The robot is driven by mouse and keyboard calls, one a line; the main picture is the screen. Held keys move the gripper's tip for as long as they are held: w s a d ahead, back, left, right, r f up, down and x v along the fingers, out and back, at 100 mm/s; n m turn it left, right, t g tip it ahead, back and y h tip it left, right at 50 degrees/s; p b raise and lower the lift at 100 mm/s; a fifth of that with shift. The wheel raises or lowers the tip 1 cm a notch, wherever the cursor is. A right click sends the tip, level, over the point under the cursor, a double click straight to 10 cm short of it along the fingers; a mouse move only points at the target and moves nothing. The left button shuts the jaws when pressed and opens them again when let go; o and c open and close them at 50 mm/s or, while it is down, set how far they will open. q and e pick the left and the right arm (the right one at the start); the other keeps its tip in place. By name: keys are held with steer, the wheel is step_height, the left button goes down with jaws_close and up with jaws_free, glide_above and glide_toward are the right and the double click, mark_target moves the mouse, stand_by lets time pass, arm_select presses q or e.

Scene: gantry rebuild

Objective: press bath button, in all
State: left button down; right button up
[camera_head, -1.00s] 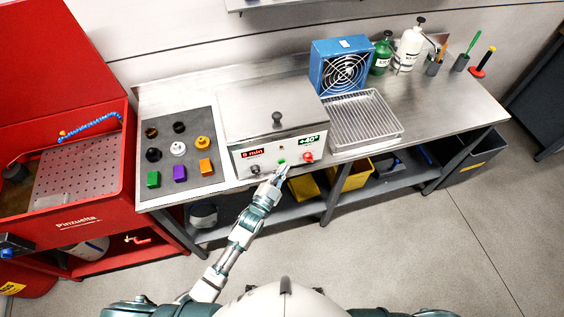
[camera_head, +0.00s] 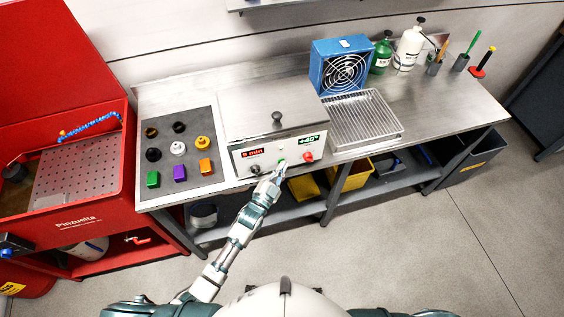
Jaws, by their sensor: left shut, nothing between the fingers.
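The bath is a white box with a steel lid (camera_head: 272,110) and a front panel (camera_head: 264,160) on the bench. The panel carries a red "0 min" display (camera_head: 252,153), a green "+40°" display (camera_head: 309,141), a dark knob (camera_head: 255,170) and a red knob (camera_head: 308,157). A green button (camera_head: 281,162) sits between the knobs, partly covered by my gripper. My left gripper (camera_head: 280,170) is shut and empty, its tips at or just in front of the green button. I cannot tell whether they touch it. My right gripper is not in view.
A grey mat (camera_head: 202,143) with several coloured parts lies left of the bath. A wire rack tray (camera_head: 362,120) and a blue fan box (camera_head: 340,66) stand to its right. A red washing cabinet (camera_head: 75,180) is at far left. Yellow bins (camera_head: 355,174) sit on the shelf below.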

arm_select(q)
steer(key=shift+s, duration=0.1)
steer(key=shift+s+d+p, duration=0.25)
steer(key=shift+s+p, duration=0.25)
steer(key=shift+s, duration=0.2)
steer(key=s, duration=0.1)
steer(key=s+d+p, duration=0.1)
steer(key=s, duration=0.1)
steer(key=s+p, duration=0.1)
steer(key=shift+s+d, duration=0.3)
steer(key=shift+s, duration=0.1)
steer(key=shift+f, duration=0.1)
stand_by(0.7)
